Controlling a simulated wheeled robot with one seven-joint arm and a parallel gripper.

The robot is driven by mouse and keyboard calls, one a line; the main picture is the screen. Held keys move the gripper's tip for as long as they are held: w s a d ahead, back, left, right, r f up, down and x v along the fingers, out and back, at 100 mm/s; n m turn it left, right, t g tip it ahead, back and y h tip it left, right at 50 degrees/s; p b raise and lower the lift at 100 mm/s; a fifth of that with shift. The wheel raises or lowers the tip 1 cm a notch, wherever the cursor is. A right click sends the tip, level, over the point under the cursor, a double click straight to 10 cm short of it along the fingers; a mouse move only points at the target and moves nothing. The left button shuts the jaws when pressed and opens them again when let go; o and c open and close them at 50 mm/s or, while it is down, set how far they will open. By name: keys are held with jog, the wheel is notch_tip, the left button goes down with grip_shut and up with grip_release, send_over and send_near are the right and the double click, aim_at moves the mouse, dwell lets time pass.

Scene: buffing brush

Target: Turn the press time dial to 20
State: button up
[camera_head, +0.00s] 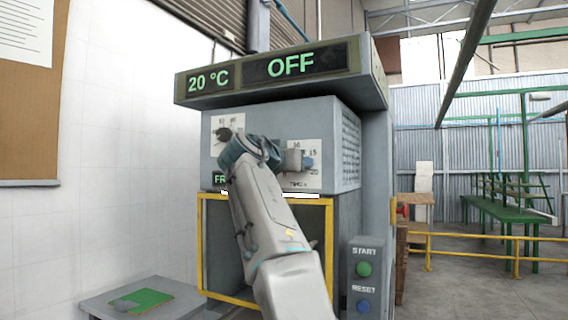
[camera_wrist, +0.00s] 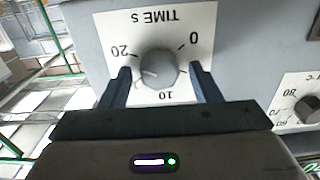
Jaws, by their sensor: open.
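The press time dial (camera_wrist: 158,68) is a round grey knob on a white plate marked TIME S, which appears upside down in the wrist view. Marks 0, 10 and 20 show around it. A pale line on the knob seems to point to the lower left there, between 10 and 20; the exact value is hard to read. My gripper (camera_wrist: 161,69) is open, with one finger on each side of the knob; I cannot tell whether they touch it. In the head view the dial (camera_head: 308,163) is partly hidden by my gripper.
A temperature dial (camera_wrist: 308,108) sits beside the time dial. The press display (camera_head: 290,66) reads 20 °C and OFF. A yellow frame (camera_head: 265,200) surrounds the opening below. Green START (camera_head: 364,269) and blue RESET (camera_head: 363,306) buttons are at lower right. A side table (camera_head: 100,301) stands at lower left.

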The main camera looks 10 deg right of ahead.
jog(key=b+v, duration=0.4)
jog(key=v, duration=0.9)
jog(key=shift+s+a, duration=0.2)
jog(key=shift+s, duration=0.05)
jog(key=shift+w, duration=0.1)
jog(key=s+d+f+n+g+y+p, duration=0.1)
jog(key=d+f+n+g+y+p, duration=0.25)
jog(key=f+p, duration=0.3)
jog(key=d+f+n+g+y+p, duration=0.2)
jog(key=d+f+p, duration=0.3)
jog(key=f, duration=0.3)
jog(key=s+f+g+y+p, duration=0.2)
jog(key=s+f+p, duration=0.3)
jog(key=s+f, duration=0.4)
jog(key=s+f+n+g+y+p, duration=0.1)
jog(key=s+f+g+y+p, duration=0.2)
jog(key=s+f+p, duration=0.3)
jog(key=s+f+g, duration=0.1)
jog(key=s+f, duration=0.3)
jog(key=s, duration=0.6)
jog(key=shift+a+f, duration=0.25)
jog(key=shift+a, duration=0.1)
jog(key=shift+n, duration=0.25)
